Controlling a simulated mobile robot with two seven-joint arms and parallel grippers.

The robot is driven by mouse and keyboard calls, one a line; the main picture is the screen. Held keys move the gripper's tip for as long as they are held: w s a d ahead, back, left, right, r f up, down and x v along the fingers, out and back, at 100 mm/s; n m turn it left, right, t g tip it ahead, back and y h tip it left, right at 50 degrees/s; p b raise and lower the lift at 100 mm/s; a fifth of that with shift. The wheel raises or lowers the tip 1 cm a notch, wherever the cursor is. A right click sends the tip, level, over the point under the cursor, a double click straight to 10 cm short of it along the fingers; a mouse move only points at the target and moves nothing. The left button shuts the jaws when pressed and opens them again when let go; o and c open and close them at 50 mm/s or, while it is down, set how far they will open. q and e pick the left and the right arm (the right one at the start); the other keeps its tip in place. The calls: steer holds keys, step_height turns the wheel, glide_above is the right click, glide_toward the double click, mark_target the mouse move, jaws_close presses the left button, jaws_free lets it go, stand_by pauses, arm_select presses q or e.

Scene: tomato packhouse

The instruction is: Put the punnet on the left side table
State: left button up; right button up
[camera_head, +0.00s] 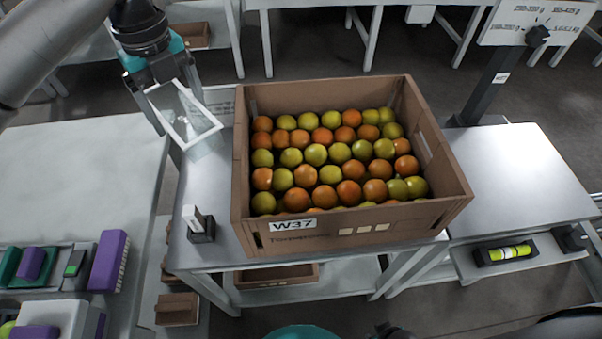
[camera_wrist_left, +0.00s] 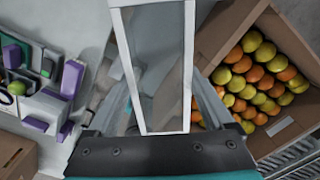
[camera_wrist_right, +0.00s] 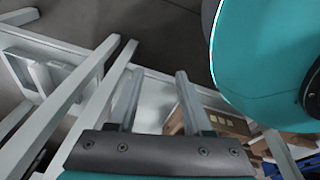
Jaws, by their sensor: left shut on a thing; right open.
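The punnet (camera_head: 186,117) is a clear tray with a white rim. My left gripper (camera_head: 178,106) is shut on it and holds it tilted in the air, over the gap between the left side table and the middle table. In the left wrist view the punnet (camera_wrist_left: 153,68) stands between the fingers and looks empty. The left side table (camera_head: 75,170) is pale, with a clear far part. My right gripper (camera_wrist_right: 157,100) is open and empty in the right wrist view, above pale table frames. It does not show in the head view.
A cardboard crate (camera_head: 345,232) of orange and yellow-green tomatoes stands on the middle table (camera_head: 205,262), right of the punnet. Purple and green items (camera_head: 108,262) sit at the left table's near end. A small stand (camera_head: 198,224) is near the crate. A scale post (camera_head: 487,85) stands right.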

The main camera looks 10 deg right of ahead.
arm_select(q)
steer(key=m, duration=0.2)
steer(key=w+m, duration=0.1)
steer(key=m, duration=0.1)
steer(key=w+m, duration=0.1)
steer(key=m, duration=0.2)
steer(key=shift+w+f, duration=0.15)
steer(key=shift+f, duration=0.1)
arm_select(e)
steer(key=shift+w+f, duration=0.1)
steer(key=shift+w, duration=0.25)
arm_select(q)
steer(key=shift+f+b, duration=0.45)
steer(key=shift+f, duration=0.1)
steer(key=b, duration=0.3)
glide_above(215, 182)
step_height(215, 182, down, 7)
step_height(215, 182, down, 7)
steer(key=shift+b, duration=1.1)
steer(key=shift+f, duration=0.7)
step_height(215, 182, down, 2)
steer(key=shift+f+b, duration=0.2)
steer(key=shift+b, duration=0.55)
steer(key=shift+f, duration=0.55)
arm_select(e)
steer(key=w+a+r, duration=0.6)
steer(key=w+r, duration=0.3)
steer(key=r, duration=0.2)
steer(key=shift+w+a+t+y, duration=0.25)
steer(key=shift+a+t+y, duration=0.05)
